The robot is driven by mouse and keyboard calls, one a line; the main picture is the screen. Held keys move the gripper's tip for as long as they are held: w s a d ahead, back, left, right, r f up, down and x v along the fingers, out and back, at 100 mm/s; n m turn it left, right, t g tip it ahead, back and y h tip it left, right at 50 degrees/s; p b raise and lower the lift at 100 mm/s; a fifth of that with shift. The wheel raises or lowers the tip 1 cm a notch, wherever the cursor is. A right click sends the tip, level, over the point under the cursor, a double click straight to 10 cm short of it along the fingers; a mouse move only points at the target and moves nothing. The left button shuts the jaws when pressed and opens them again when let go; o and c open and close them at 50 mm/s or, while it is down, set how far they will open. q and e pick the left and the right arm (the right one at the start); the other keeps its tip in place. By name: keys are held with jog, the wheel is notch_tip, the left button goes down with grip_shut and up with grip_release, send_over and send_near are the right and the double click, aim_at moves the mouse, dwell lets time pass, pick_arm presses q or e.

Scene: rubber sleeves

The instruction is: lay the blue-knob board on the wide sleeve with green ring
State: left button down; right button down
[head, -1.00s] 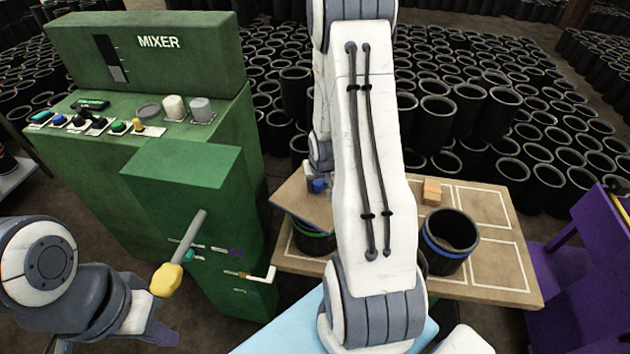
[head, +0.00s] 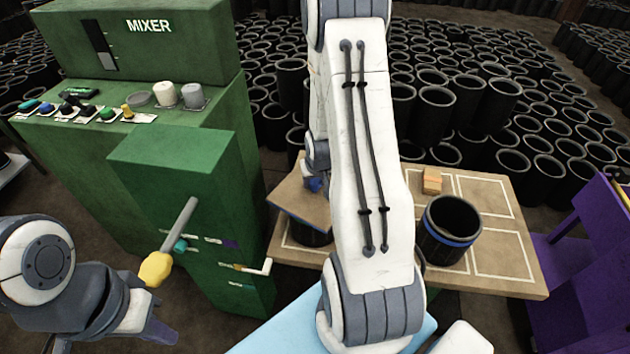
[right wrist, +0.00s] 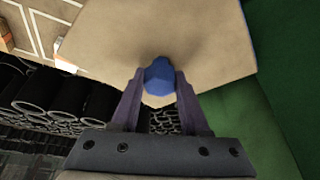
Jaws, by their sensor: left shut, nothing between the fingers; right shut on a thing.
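The tan board (head: 296,206) with a blue knob is at the left of the low table in the head view. My right gripper (right wrist: 160,80) is shut on the blue knob (right wrist: 159,76), with the board (right wrist: 200,40) spread beyond the fingers. In the head view the board looks tilted over a dark sleeve (head: 305,236). The board hides that sleeve's top, and no green ring shows now. I cannot tell whether board and sleeve touch. My left gripper (head: 165,335) is shut and empty at the lower left, away from the table.
A blue-ringed sleeve (head: 447,232) and a small wooden block (head: 432,181) stand on the table (head: 500,285), right of my right arm. The green mixer (head: 180,190) with levers stands close left of the board. A purple structure (head: 590,240) is at the right. Many black sleeves fill the background.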

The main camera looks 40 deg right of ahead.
jog(key=shift+f+b, duration=0.4)
jog(key=shift+f, duration=0.15)
jog(key=shift+c, duration=1.6)
grip_release()
jog(key=p+v, duration=0.4)
jog(key=v, duration=0.7)
jog(key=s+a+r+n+g+y, duration=0.1)
jog(key=a+r+n, duration=0.2)
jog(key=a, duration=0.6)
jog(key=a+r+n+y, duration=0.1)
jog(key=a+r+n, duration=0.25)
jog(key=a, duration=0.65)
jog(key=s+a+r+n+g, duration=0.1)
jog(key=s+a+r+n, duration=0.2)
jog(key=s+a, duration=0.3)
jog(key=s+a+r+n+g+y, duration=0.1)
jog(key=s+a+r+n+g, duration=0.1)
jog(key=s+a, duration=0.5)
jog(key=s+r+n, duration=0.1)
jog(key=s, duration=0.2)
jog(key=shift+s, duration=0.3)
